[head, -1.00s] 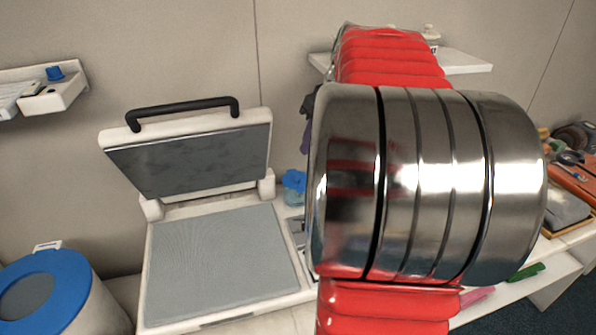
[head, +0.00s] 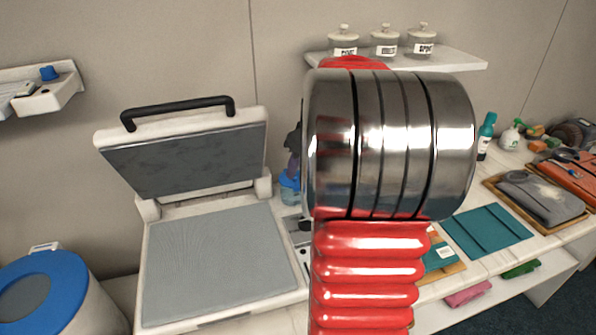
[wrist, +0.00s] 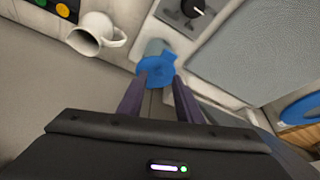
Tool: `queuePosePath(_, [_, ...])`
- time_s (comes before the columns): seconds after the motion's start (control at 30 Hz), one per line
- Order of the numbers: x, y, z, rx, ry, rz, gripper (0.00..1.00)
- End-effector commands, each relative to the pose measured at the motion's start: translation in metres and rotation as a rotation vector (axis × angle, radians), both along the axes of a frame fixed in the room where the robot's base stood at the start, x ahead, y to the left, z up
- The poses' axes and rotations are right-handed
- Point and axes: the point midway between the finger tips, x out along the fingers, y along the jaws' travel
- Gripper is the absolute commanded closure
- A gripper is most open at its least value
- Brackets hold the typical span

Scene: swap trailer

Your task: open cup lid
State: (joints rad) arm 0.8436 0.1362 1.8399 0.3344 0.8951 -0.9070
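The cup (head: 289,196), a light-blue translucent one with a blue lid (head: 288,180), stands behind the right rear corner of the open press. In the wrist view, the blue lid (wrist: 157,70) is seated on the cup (wrist: 155,47). My gripper (wrist: 159,84) is open, with its dark purple fingers on either side of the lid's near edge. Nothing is held between them. In the head view, the fingers show just above the lid, partly hidden behind my red and metal arm. I cannot tell whether they touch the lid.
A heat press (head: 220,265) with its upper plate raised stands left of the cup. A white mug (wrist: 97,33) is near the cup in the wrist view. A shelf (head: 460,62) with labelled jars is on the wall. Folded teal cloth (head: 487,232) lies on the right counter.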

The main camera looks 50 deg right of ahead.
Motion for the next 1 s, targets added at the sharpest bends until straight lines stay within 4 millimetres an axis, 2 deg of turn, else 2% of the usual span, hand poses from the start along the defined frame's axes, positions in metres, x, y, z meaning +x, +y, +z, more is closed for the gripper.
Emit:
queuePosePath(0.2, [0.008,-0.001,-0.020,0.000,0.001,0.001,0.68])
queuePosePath(0.57, [0.010,-0.001,-0.023,-0.001,-0.001,0.001,0.69])
queuePosePath(1.0, [0.009,-0.002,-0.023,-0.001,0.000,0.000,1.00])
